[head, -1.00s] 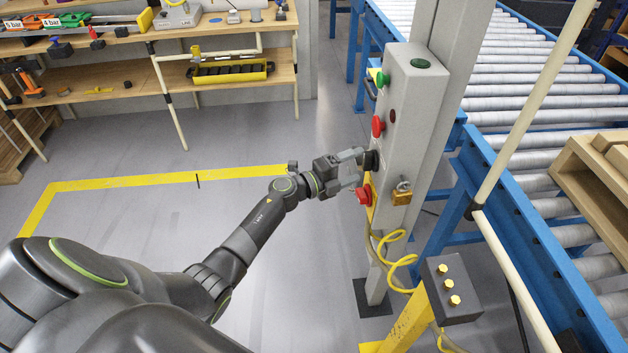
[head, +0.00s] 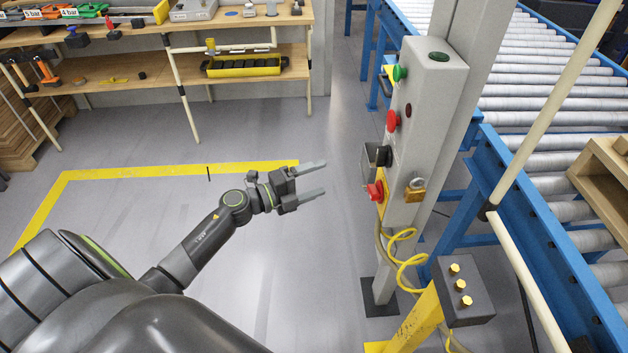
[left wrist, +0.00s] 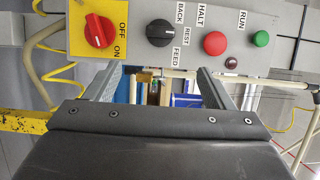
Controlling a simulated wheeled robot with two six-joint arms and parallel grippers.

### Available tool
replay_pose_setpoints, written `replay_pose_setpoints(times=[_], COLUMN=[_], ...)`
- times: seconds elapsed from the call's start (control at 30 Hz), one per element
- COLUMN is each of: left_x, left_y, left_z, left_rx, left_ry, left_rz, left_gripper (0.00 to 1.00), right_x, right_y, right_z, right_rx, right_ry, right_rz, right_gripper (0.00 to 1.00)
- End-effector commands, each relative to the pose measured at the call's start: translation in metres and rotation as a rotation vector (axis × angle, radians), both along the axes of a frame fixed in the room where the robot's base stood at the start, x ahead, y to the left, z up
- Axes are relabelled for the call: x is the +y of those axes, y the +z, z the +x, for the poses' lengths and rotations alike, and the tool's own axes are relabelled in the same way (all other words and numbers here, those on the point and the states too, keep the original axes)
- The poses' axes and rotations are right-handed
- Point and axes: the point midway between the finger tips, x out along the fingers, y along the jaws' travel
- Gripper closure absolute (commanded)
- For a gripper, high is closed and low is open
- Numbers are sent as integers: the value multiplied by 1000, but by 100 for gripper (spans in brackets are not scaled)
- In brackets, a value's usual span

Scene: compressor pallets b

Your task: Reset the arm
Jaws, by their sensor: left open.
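My left gripper (head: 318,180) is open and empty in the head view. It is over the floor to the left of the grey control box (head: 428,110), with a clear gap to it. In the left wrist view its two fingers (left wrist: 155,75) point toward the panel. The panel carries a red OFF/ON rotary switch (left wrist: 97,31), a black BACK/REST/FEED selector (left wrist: 160,33), a red HALT button (left wrist: 215,43) and a green RUN button (left wrist: 261,39). The red switch (head: 376,191) also shows in the head view. My right gripper is in neither view.
A roller conveyor (head: 540,120) with a blue frame runs behind the control box. A small box with several brass buttons (head: 460,290) stands on a yellow post at lower right. A wooden workbench (head: 240,70) is at the back left. The floor left of the box is open.

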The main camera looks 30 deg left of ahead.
Motion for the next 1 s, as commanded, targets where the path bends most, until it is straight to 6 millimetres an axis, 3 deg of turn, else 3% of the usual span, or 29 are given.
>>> replay_pose_setpoints(times=[0.33,0.47,0.57,0.63,0.77,0.87,1.0], left_x=[1,15,38,55,78,87,86], left_y=[-3,-33,-87,-135,-221,-283,-358], left_z=[0,-2,-12,-27,-71,-117,-195], left_rx=[6,82,211,321,523,673,877], left_ry=[7,89,235,363,599,771,1002], left_rz=[-8,-99,-241,-350,-520,-625,-740], left_gripper=[24,24,24,24,24,24,24], right_x=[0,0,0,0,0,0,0], right_y=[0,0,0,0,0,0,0], right_z=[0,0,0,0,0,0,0], right_rx=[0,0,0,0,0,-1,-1], right_ry=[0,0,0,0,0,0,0], right_rz=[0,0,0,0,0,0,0], right_gripper=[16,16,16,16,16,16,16])
